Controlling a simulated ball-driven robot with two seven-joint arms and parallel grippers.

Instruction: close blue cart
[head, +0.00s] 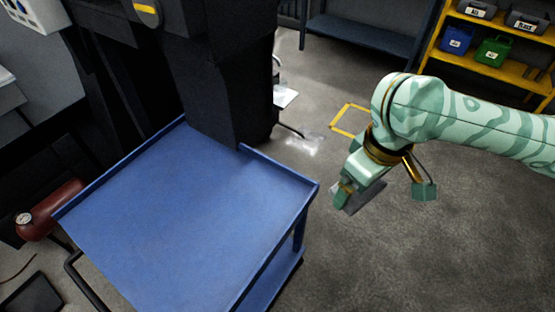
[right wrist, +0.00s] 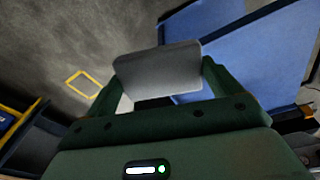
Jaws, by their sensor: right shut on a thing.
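The blue cart (head: 180,220) stands at the left and middle of the head view. It has a flat, empty-looking top with a raised rim, and a lower shelf shows under its right side. It also shows at the upper right of the right wrist view (right wrist: 270,55). My right gripper (head: 347,193) is just to the right of the cart's right corner, apart from it in the picture. It is shut on a flat grey plate (right wrist: 158,72), which also shows beside the fingers in the head view (head: 366,198). My left gripper is not in view.
A yellow shelf (head: 467,69) at the top right carries a blue bin (head: 456,40), a green bin (head: 493,51) and dark bins. A red cylinder (head: 57,208) is left of the cart. A yellow outline (head: 350,119) marks the floor. The floor at lower right is clear.

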